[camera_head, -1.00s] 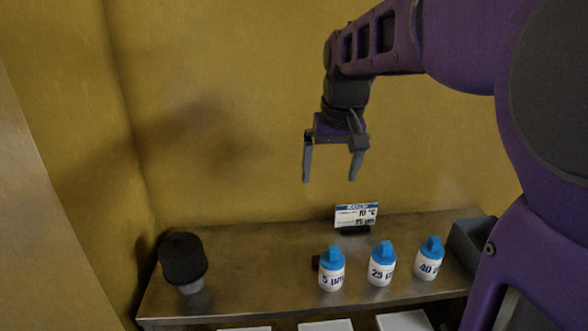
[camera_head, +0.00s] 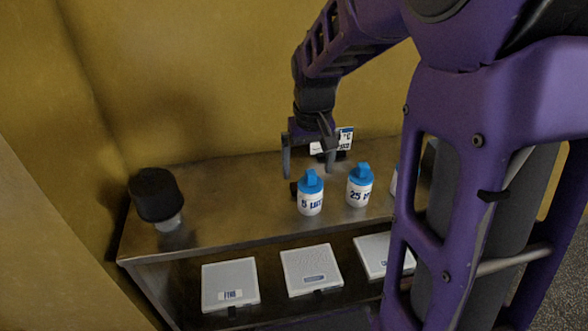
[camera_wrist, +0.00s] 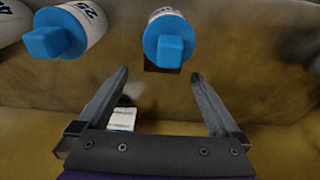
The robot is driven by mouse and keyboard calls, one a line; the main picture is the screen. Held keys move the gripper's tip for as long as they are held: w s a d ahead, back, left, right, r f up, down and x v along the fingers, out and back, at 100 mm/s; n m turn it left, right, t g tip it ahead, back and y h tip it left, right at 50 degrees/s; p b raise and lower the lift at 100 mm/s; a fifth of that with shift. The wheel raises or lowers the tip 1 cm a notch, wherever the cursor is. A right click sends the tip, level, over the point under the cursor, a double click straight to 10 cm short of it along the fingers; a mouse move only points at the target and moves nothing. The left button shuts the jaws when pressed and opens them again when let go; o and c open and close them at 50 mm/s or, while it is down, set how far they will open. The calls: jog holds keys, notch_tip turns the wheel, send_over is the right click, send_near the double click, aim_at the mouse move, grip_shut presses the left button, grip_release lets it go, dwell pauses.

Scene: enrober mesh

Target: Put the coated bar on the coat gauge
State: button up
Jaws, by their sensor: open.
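My gripper (camera_head: 308,174) is open and empty, pointing down above the back of the metal counter. It also shows open in the wrist view (camera_wrist: 159,73). A small dark brown block (camera_head: 294,188), which may be the coated bar, is mostly hidden behind the blue-capped 5 µm bottle (camera_head: 311,195). In the wrist view the block (camera_wrist: 162,69) shows between the fingertips in the picture, partly covered by the bottle's blue cap (camera_wrist: 169,44). It appears below the fingers; the exact gap is unclear. I cannot tell which thing is the coat gauge.
A 25 µm bottle (camera_head: 360,190) stands right of the 5 µm one; a third is mostly hidden by my arm. A small sign (camera_head: 345,139) stands behind. A black-topped object (camera_head: 157,196) stands far left. White plates (camera_head: 230,279) lie on the lower shelf. The counter's left-middle is clear.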

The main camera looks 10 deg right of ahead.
jog(key=f, duration=0.3)
jog(key=w+f, duration=0.1)
jog(key=f, duration=0.1)
jog(key=shift+a+f+b, duration=0.1)
jog(key=shift+a+b, duration=0.15)
jog(key=shift+b, duration=0.15)
jog(key=c, duration=0.9)
